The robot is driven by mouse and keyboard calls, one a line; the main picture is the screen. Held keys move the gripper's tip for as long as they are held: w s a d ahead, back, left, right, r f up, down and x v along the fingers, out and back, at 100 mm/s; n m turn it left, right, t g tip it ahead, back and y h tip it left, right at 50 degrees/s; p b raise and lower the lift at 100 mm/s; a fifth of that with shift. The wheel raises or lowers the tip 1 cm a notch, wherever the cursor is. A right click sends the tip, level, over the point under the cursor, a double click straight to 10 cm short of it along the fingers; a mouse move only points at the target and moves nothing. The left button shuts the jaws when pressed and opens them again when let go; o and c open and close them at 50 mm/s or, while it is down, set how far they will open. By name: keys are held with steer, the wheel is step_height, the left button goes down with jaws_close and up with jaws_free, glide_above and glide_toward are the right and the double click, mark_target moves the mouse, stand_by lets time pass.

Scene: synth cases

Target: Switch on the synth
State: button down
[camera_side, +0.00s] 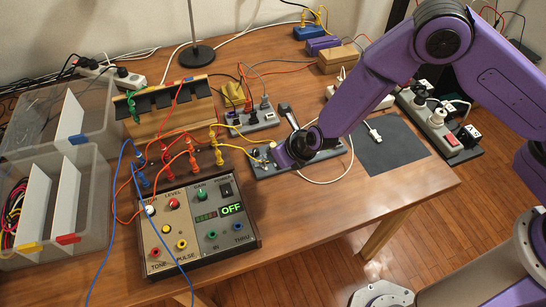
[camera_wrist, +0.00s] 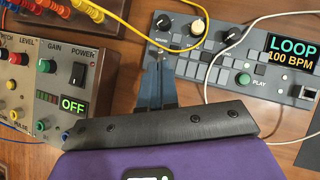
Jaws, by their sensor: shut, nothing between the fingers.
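The black power switch (camera_wrist: 78,73) sits under the word POWER, above the display. My gripper (camera_wrist: 158,58) is shut and empty. In the wrist view it lies right of the synth, apart from the switch, by the looper's left end. In the side view its fingers are mostly hidden by my arm.
A grey looper (camera_wrist: 225,57) reading LOOP 100 BPM lies right of the synth. A yellow cable (camera_wrist: 110,20) and blue cables (camera_side: 122,190) run near the synth. Clear trays (camera_side: 95,205) stand at left. Bare table lies right of the synth.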

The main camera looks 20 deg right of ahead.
steer(key=w+v, duration=0.1)
steer(key=v, duration=0.6)
steer(key=shift+r, duration=0.55)
steer(key=shift+d, duration=0.1)
steer(key=s+d+r+m+h, duration=0.2)
steer(key=s+d+r+m, duration=0.1)
steer(key=d+r+m, duration=0.45)
steer(key=s+d+r+m+h, duration=0.1)
steer(key=s+d+r+m, duration=0.2)
steer(key=d+r+m, duration=0.4)
steer(key=s+d+r+m+g, duration=0.1)
steer(key=s+d+m+g, duration=0.2)
steer(key=s+d+m, duration=0.3)
steer(key=s+d+m+g, duration=0.3)
steer(key=s+d+m, duration=0.4)
steer(key=s, duration=0.7)
steer(key=shift+s+d+r, duration=0.3)
steer(key=shift+s+r, duration=0.05)
stand_by(0.4)
